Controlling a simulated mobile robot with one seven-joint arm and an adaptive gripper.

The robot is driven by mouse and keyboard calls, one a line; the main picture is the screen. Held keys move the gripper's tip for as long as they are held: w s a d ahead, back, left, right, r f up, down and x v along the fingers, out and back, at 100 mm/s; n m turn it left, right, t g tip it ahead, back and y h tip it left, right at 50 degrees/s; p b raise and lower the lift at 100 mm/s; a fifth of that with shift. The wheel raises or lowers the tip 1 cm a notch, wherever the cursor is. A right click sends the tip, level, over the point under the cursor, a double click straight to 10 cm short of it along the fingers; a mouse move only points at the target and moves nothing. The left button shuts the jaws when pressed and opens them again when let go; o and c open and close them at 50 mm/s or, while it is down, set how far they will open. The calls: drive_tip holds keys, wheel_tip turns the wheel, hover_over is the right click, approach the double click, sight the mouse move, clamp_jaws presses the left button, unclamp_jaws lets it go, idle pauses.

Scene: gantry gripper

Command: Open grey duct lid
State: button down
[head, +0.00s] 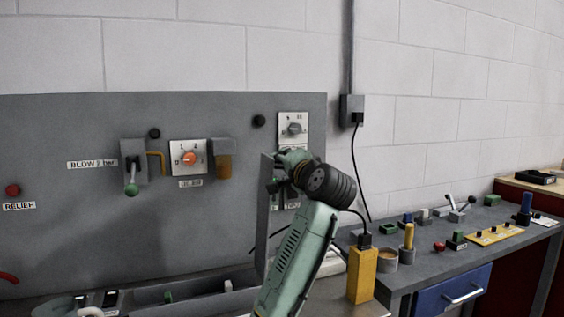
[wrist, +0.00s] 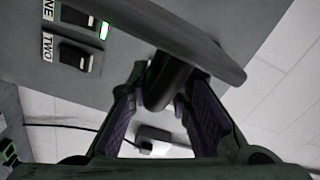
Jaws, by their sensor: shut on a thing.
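The grey duct lid (head: 266,212) stands out from the grey wall panel in the head view, seen nearly edge-on, just left of my wrist. In the wrist view the lid (wrist: 195,32) crosses the top as a long grey plate. A dark rounded handle (wrist: 166,83) juts from it towards me. My gripper (wrist: 160,92) is shut on this handle, with one finger on each side. In the head view my wrist and the lid largely hide the grip. Switches marked ONE and TWO (wrist: 75,57) show on the panel beside the lid in the wrist view.
A rotary dial (head: 293,128) is just above my gripper. An orange knob (head: 190,159) and a green-tipped lever (head: 131,188) are to the left. A yellow block (head: 362,274) and a bench (head: 455,262) with several small parts stand to the right.

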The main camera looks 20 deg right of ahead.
drive_tip(key=shift+w+d+f, duration=0.1)
drive_tip(key=shift+f, duration=0.6)
drive_tip(key=c, duration=1.7)
unclamp_jaws()
drive_tip(key=shift+o, duration=0.3)
drive_tip(key=shift+r, duration=0.15)
drive_tip(key=shift+r, duration=0.1)
drive_tip(key=s, duration=1.2)
drive_tip(key=shift+r, duration=0.15)
drive_tip(key=shift+s, duration=0.1)
